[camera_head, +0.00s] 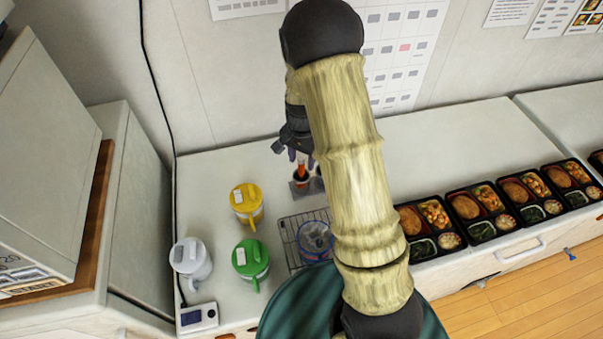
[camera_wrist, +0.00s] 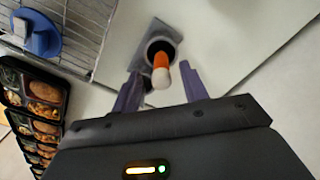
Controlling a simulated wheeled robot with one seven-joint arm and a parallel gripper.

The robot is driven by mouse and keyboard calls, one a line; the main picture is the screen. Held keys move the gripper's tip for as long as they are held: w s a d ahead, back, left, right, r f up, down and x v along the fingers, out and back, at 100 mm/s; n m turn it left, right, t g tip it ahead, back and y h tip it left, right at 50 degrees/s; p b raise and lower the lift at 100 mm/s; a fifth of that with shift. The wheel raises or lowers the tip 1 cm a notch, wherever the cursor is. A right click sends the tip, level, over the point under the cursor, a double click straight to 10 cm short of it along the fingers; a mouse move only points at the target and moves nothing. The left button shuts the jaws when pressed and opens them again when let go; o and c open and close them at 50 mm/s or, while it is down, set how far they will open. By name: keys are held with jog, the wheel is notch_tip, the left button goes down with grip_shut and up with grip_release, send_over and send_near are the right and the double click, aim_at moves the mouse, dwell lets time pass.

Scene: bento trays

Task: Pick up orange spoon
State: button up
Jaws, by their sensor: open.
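The orange spoon (camera_wrist: 160,65) stands in a small dark round holder (camera_wrist: 152,46) on a grey plate, its handle pointing up with a pale end toward the wrist camera. In the head view the orange spoon (camera_head: 301,167) shows just below my gripper (camera_head: 297,156). My gripper (camera_wrist: 157,88) is open in the wrist view, its two purple fingers on either side of the spoon's handle. I see gaps between the handle and the fingers. The spoon's lower part is hidden inside the holder.
Yellow (camera_head: 246,203), green (camera_head: 250,260) and white (camera_head: 191,260) lidded jugs stand left on the counter. Several bento trays (camera_head: 467,207) line the right side. A wall (camera_head: 240,75) rises behind.

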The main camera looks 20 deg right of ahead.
aim_at(301, 166)
jog(key=shift+w+f+p, duration=0.1)
jog(key=shift+f+p, duration=0.4)
jog(key=shift+f, duration=1.25)
grip_shut()
